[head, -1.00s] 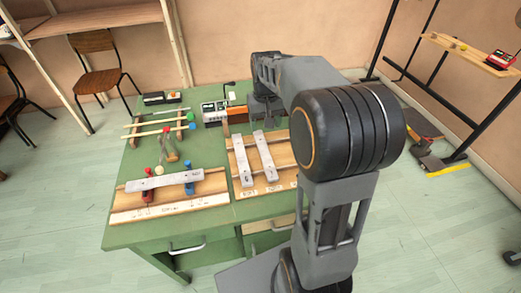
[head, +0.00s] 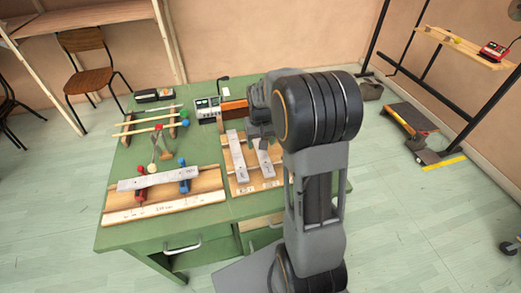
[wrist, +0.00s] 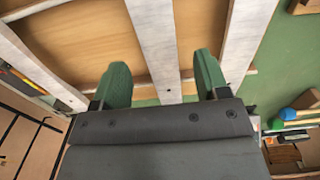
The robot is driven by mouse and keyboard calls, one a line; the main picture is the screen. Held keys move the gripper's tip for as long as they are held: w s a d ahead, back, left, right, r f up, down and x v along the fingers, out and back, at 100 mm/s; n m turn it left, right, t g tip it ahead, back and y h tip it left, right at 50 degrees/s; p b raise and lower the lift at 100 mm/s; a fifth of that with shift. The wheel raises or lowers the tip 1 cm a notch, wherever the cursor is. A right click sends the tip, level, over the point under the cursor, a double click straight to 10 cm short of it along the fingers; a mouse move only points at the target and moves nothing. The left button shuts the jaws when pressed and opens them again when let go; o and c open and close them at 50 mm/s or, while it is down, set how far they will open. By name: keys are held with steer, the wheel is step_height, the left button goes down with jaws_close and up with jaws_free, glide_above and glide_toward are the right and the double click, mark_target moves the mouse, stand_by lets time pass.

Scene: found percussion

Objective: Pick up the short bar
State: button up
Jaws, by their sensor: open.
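A wooden rack (head: 256,188) on the green table holds pale metal bars. In the head view a left bar (head: 237,155) and a right bar (head: 265,160) show; my arm hides the rack's right side. The wrist view shows three bars: a left one (wrist: 38,68), a middle one (wrist: 153,40) and a right one (wrist: 246,35). I cannot tell for sure which is the short bar. My gripper (wrist: 160,78) is open and empty, with the middle bar's end between its green fingers in the picture. In the head view my gripper (head: 260,140) is over the right bar's far end.
A chair (head: 85,65) stands behind left; a shelf (head: 460,45) is right.

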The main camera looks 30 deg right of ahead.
steer(key=shift+f, duration=1.25)
steer(key=c, duration=1.1)
steer(key=shift+r, duration=0.15)
